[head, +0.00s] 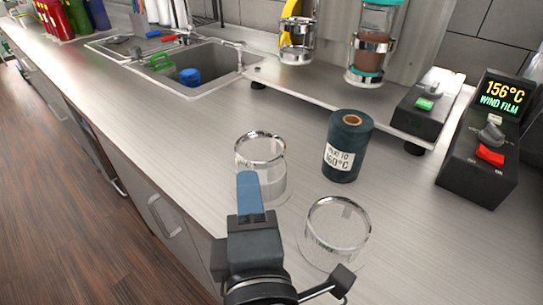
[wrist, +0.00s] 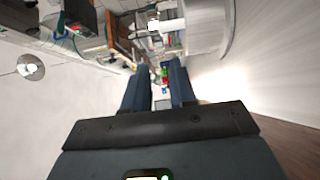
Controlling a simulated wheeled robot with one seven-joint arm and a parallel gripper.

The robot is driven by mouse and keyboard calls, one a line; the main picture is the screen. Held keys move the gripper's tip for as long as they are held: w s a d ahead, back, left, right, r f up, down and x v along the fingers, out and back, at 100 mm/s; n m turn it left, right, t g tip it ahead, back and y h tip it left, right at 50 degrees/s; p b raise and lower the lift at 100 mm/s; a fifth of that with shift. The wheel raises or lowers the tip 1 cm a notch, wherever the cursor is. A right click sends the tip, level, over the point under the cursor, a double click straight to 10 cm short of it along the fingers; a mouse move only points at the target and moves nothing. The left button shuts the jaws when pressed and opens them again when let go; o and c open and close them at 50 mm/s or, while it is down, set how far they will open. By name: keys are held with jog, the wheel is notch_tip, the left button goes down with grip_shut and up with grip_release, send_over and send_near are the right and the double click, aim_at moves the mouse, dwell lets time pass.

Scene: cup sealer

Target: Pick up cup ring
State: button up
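Two clear cups with shiny rims stand on the counter in the head view. The farther one (head: 274,178) has a broad chrome ring (head: 260,138) around its top; the nearer one (head: 337,240) has a thinner bright rim. I cannot tell for sure which ring is the cup ring. My gripper (head: 248,180) is in front of the farther cup and overlaps its lower left side in the picture; contact cannot be told. In the wrist view my gripper (wrist: 161,66) has its two blue fingers apart, with nothing seen held between them.
A dark green film roll (head: 346,165) stands behind the nearer cup. The sealer stand (head: 330,97) is at the back, with a brown-filled cup (head: 370,52). A control box (head: 484,140) reads 156°C at the right. A sink (head: 190,75) lies at the back left.

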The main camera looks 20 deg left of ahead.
aim_at(247, 165)
jog(key=x, duration=0.2)
jog(key=shift+w+r, duration=0.1)
jog(key=shift+w, duration=0.3)
jog(key=p+x, duration=0.1)
jog(key=x, duration=0.4)
jog(key=shift+w+a, duration=0.3)
jog(key=shift+a, duration=0.05)
grip_shut()
dwell(0.8)
